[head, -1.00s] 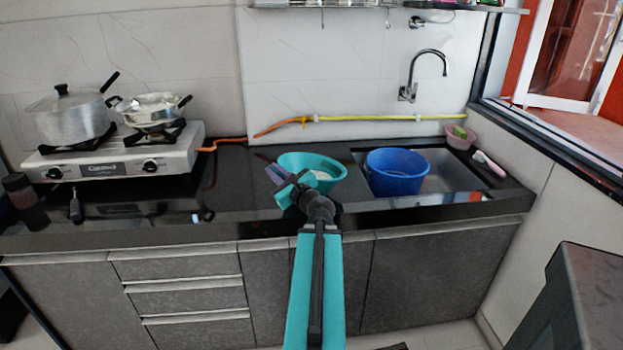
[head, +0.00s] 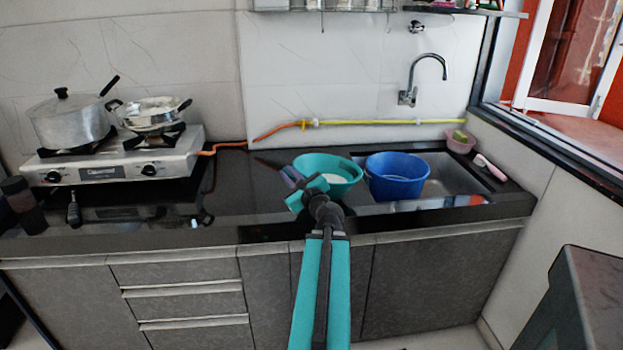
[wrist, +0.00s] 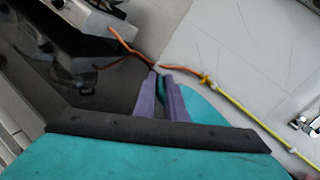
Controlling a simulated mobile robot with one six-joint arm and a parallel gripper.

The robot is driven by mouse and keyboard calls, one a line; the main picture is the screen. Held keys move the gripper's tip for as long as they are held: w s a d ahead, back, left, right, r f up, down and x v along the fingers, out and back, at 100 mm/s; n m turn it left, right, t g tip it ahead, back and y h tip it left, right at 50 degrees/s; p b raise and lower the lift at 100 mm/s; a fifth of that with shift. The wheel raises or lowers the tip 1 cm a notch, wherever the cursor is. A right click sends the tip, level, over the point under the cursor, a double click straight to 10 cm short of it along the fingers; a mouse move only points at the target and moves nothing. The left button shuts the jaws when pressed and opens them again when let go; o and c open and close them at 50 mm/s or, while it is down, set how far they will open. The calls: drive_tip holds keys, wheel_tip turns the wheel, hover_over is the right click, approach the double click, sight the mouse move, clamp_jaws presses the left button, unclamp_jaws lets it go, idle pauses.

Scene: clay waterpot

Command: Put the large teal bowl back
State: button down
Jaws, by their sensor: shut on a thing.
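The large teal bowl (head: 340,163) is at the counter's middle, just left of the blue tub. It holds something pale. My gripper (head: 289,175) is at the bowl's left side, with its purple fingers shut on the rim. In the wrist view the fingers (wrist: 160,97) close around a teal edge, and more of the bowl (wrist: 203,104) shows to their right. The lower front of the bowl is partly hidden by my gripper. I cannot tell whether the bowl's base touches the counter.
A blue tub (head: 397,178) stands in the sink (head: 455,180). A stove (head: 110,165) with two pots is at the left. An orange and yellow hose (head: 360,122) runs along the wall. The dark counter (head: 240,185) between stove and bowl is clear.

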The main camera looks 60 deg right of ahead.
drive_tip(key=w+a+n+b, duration=0.1)
drive_tip(key=b, duration=0.3)
drive_tip(key=w+a+b, duration=0.1)
drive_tip(key=b, duration=0.3)
drive_tip(key=shift+r+n, duration=0.2)
drive_tip(key=shift+n, duration=0.2)
drive_tip(key=shift+r+p, duration=0.1)
drive_tip(key=shift+p, duration=0.2)
drive_tip(key=w+d+f+p, duration=0.1)
drive_tip(key=w+d+p, duration=0.3)
drive_tip(key=w+d, duration=0.5)
drive_tip(key=shift+w+d+f+p, duration=0.2)
drive_tip(key=shift+d+f+p, duration=0.1)
drive_tip(key=shift+d, duration=1.1)
